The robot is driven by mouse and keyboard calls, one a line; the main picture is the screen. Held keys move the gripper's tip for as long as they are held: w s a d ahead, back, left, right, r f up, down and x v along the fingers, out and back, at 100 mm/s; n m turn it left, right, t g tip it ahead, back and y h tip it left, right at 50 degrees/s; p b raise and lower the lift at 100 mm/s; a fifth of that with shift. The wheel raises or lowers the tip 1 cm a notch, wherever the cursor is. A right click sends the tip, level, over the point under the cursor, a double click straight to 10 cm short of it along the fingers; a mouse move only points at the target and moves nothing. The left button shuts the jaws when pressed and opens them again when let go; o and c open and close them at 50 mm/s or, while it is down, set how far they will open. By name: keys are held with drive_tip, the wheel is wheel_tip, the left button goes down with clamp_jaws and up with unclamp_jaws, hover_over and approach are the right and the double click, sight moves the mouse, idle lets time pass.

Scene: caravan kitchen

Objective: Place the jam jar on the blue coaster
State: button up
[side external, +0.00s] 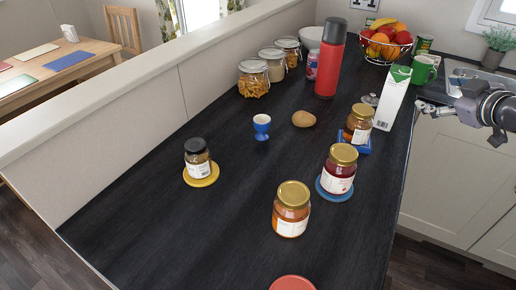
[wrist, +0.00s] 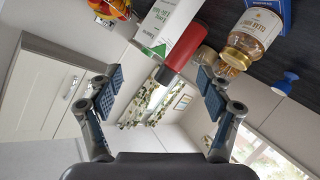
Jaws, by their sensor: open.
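A jar of dark red contents (side external: 340,170), gold-lidded and jam-like, stands upright on the round blue coaster (side external: 326,192). An orange-filled gold-lidded jar (side external: 291,212) stands on bare counter in front of it. Another gold-lidded jar (side external: 358,124) stands on a blue square-edged thing (side external: 363,148) farther back; this jar also shows inverted in the wrist view (wrist: 255,38). My gripper (wrist: 160,93) is open and empty, off the counter's right edge beyond the jars.
A black-lidded jar (side external: 197,155) stands on a yellow coaster (side external: 203,182). A red coaster (side external: 292,283) lies at the front. A carton (side external: 391,98), red flask (side external: 329,62), green mug (side external: 424,70) and blue egg cup (side external: 261,126) stand farther back. The counter's left front is clear.

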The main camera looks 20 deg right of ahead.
drive_tip(key=s+a+f+m+g+y, duration=0.1)
drive_tip(key=s+a+f+m+g, duration=0.1)
drive_tip(key=s+f, duration=0.3)
drive_tip(key=s+a+f+m+g+y, duration=0.1)
drive_tip(key=s+a+f+m+g, duration=0.2)
drive_tip(key=s+f, duration=0.3)
drive_tip(key=shift+s+a+g+y, duration=0.35)
drive_tip(key=shift+s+g, duration=0.45)
drive_tip(key=shift+s, duration=0.45)
